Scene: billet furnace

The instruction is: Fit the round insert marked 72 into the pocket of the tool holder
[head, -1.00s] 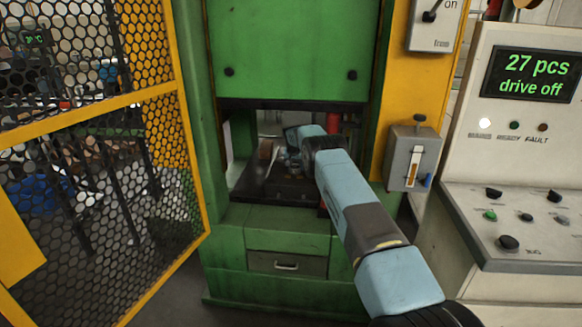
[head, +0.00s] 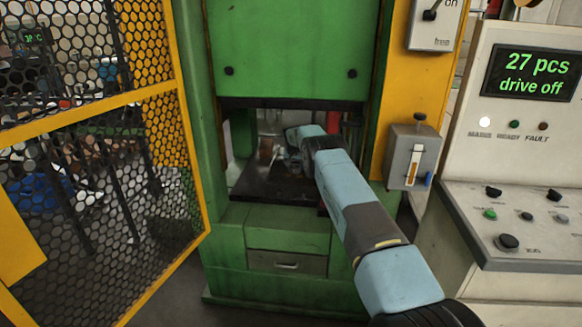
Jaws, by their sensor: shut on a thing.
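My arm reaches into the opening of the green press, with its wrist just above the dark bed plate (head: 262,186). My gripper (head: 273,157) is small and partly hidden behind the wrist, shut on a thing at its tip. I take that to be the round insert, but its shape and the mark 72 cannot be read. A small brownish shape (head: 266,148) shows beside the jaws. The tool holder and its pocket cannot be told apart from the dark parts on the bed, and my wrist covers some of that area.
The green ram guard (head: 288,50) hangs above the opening, and green side posts bound it. A yellow mesh gate (head: 150,97) stands open at left. A grey lever box (head: 408,158) and a console (head: 528,150) reading "27 pcs drive off" stand at right. The bed's front left is clear.

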